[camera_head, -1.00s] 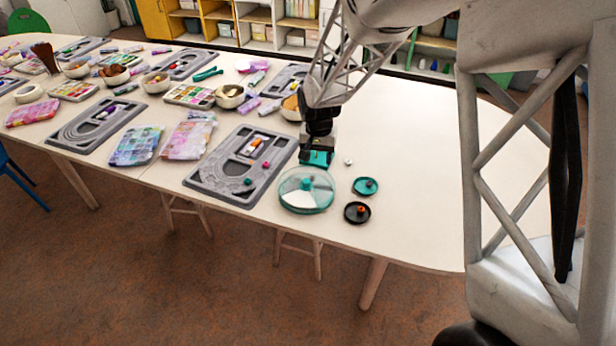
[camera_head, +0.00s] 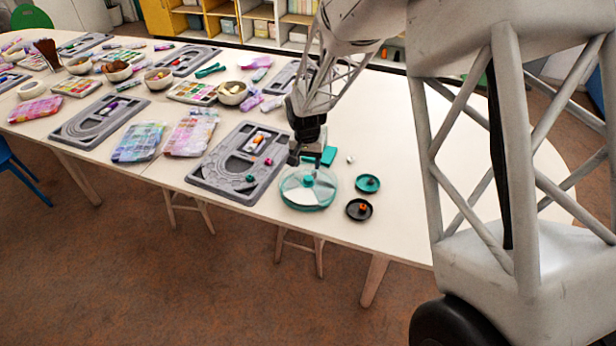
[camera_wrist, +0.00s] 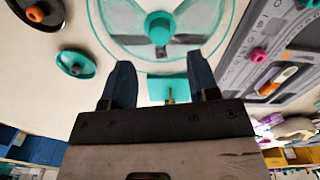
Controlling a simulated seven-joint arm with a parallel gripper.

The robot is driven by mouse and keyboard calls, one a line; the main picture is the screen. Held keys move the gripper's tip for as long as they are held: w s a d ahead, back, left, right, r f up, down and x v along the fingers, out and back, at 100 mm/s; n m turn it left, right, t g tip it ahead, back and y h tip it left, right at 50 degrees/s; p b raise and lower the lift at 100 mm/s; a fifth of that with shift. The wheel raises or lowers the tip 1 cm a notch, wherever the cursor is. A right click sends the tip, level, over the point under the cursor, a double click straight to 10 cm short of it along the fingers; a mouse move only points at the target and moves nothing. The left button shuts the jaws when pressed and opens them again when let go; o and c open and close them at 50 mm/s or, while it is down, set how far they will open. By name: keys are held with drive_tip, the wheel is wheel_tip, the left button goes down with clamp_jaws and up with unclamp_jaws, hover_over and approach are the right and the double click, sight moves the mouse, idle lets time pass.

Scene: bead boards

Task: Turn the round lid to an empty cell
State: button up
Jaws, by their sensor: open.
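The round lid (camera_head: 309,190) is clear with a teal rim and a teal centre knob (camera_wrist: 160,28). It covers a round case near the table's front edge, with pale wedge-shaped areas visible beneath. It also fills the top of the wrist view (camera_wrist: 110,42). My gripper (camera_head: 302,160) is at the lid's back edge, above it. In the wrist view my gripper (camera_wrist: 160,78) has its two dark fingers spread apart with the knob beyond their tips. A teal flat piece (camera_head: 328,155) lies behind the lid. I cannot tell which cell the lid's opening is over.
A teal dish (camera_head: 375,186) and a black dish (camera_head: 367,215) holding an orange bead stand right of the lid. A grey bead board (camera_head: 213,166) lies left. A small white bead (camera_head: 350,160) is behind. The table to the right is clear.

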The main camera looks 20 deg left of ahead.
sight(308, 178)
drive_tip(key=shift+d+f, duration=0.1)
drive_tip(key=shift+f, duration=3.25)
clamp_jaws()
